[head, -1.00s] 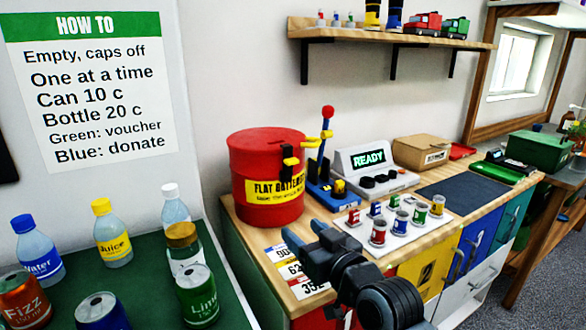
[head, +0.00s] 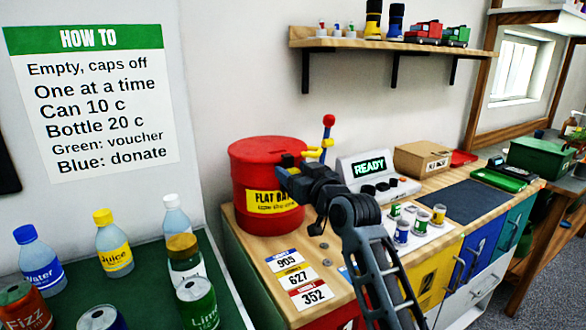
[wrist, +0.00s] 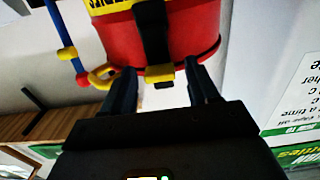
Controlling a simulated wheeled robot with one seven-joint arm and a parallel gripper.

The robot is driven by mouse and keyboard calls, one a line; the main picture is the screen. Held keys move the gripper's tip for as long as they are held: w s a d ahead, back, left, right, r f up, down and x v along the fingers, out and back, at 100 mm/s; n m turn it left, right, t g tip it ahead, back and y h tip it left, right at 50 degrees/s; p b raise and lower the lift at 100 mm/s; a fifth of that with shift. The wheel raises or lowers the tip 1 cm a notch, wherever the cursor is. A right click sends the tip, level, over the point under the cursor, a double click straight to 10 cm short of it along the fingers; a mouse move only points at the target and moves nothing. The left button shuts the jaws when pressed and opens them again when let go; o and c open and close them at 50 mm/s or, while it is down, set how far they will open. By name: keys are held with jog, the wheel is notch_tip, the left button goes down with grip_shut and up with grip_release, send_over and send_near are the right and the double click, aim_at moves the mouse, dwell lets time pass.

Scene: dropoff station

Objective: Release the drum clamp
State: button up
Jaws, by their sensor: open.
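The red drum (head: 262,153) with its yellow label stands on the wooden counter; it also shows in the wrist view (wrist: 117,38). The clamp's black band with a yellow tip (wrist: 165,73) lies against the drum. Beside it are a yellow ring (wrist: 102,76) and a blue rod (wrist: 60,30). In the head view the clamp's lever, with a red knob (head: 328,120), stands upright behind my gripper (head: 283,165). My gripper is open at the drum's right front side. In the wrist view its fingers (wrist: 162,88) flank the yellow tip; contact is unclear.
A grey unit reading READY (head: 369,158) stands right of the lever. Small cans sit on a white board (head: 427,233), partly hidden by my arm. Number cards (head: 293,278) lie in front of the drum. Bottles and cans crowd the green table (head: 150,276).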

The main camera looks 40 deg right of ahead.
jog(key=shift+w+d, duration=0.15)
jog(key=shift+w, duration=0.35)
grip_shut()
dwell(0.4)
